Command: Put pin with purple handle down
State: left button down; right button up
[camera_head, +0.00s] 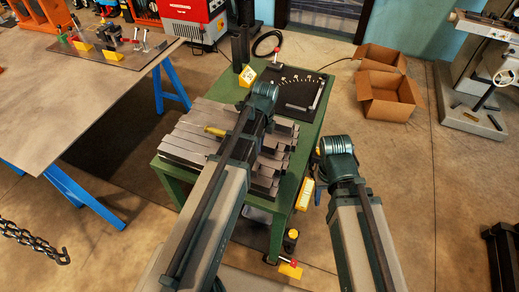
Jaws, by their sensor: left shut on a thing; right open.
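My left arm reaches over the green table (172,171) from below, and its wrist end with the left gripper (262,96) is above the rear part of the slotted metal plate (190,137). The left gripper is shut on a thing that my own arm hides. I cannot make out a purple handle anywhere. My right gripper (321,172) is open by the table's right side, its fingers mostly hidden under the wrist. A pin with a red handle (277,54) stands at the table's back edge.
A dark panel with an arc scale (299,89) lies on the table's back right. A yellow tag (248,76) stands beside it. A small yellow piece (214,131) lies on the slotted plate. Open cardboard boxes (390,98) stand behind right. A steel-topped bench (75,95) is at left.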

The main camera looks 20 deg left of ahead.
pick_arm(q)
notch_tip(320, 180, down, 3)
jog(key=shift+r+b, duration=0.15)
jog(key=shift+b, duration=0.7)
jog(key=shift+s+r, duration=0.1)
pick_arm(e)
notch_tip(320, 180, down, 2)
jog(key=shift+f, duration=0.25)
pick_arm(q)
jog(key=c, duration=1.2)
grip_release()
jog(key=shift+c, duration=0.2)
jog(key=o, duration=0.5)
jog(key=shift+c, duration=0.2)
